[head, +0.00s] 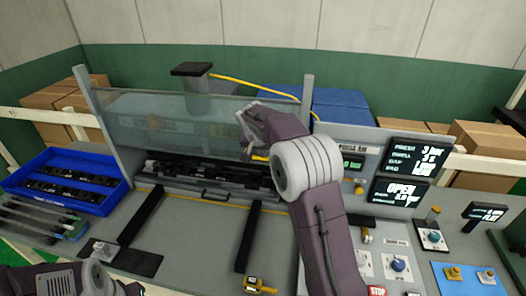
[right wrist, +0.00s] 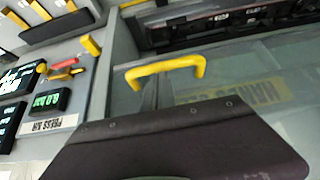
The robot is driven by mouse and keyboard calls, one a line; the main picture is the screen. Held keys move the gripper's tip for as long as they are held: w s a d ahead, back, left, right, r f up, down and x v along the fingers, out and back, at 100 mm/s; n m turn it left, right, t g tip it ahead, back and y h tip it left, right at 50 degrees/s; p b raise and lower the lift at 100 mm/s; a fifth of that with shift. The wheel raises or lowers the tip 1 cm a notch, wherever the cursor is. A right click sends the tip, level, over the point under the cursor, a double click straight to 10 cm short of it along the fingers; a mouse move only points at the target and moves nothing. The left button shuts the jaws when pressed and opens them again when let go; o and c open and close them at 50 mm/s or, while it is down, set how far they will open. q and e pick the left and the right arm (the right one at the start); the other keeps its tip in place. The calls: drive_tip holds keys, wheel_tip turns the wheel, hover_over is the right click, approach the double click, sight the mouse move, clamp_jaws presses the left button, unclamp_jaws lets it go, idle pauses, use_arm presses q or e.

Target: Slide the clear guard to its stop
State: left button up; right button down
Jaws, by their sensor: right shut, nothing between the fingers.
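The clear guard (head: 165,118) is a see-through panel between two grey uprights. It stands above the dark press opening, with its lower part near the opening's top. Its yellow handle (head: 261,158) is mostly hidden behind my right arm in the head view; the handle (right wrist: 167,70) shows whole in the right wrist view. My right gripper (head: 246,115) is shut and empty, in front of the guard's right part and above the handle.
Black strips (head: 205,188) lie in the press opening. A blue tray (head: 50,168) with black parts stands at the left. Displays (head: 402,190) at the right include one reading OPEN. Buttons and a yellow-handled tool (head: 259,286) are at the front; the grey tabletop between the black rails is clear.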

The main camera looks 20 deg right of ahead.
drive_tip(key=shift+f, duration=0.1)
wheel_tip(320, 180, down, 21)
drive_tip(key=b, duration=1.8)
drive_tip(key=shift+s+r+b, duration=0.2)
drive_tip(key=shift+b, duration=0.15)
drive_tip(key=w+d+r+p+v, duration=0.1)
drive_tip(key=w+p+v, duration=0.1)
drive_tip(key=v, duration=1.1)
drive_tip(key=shift+r+p, duration=0.3)
drive_tip(key=shift+p, duration=0.05)
drive_tip(key=shift+w, duration=0.1)
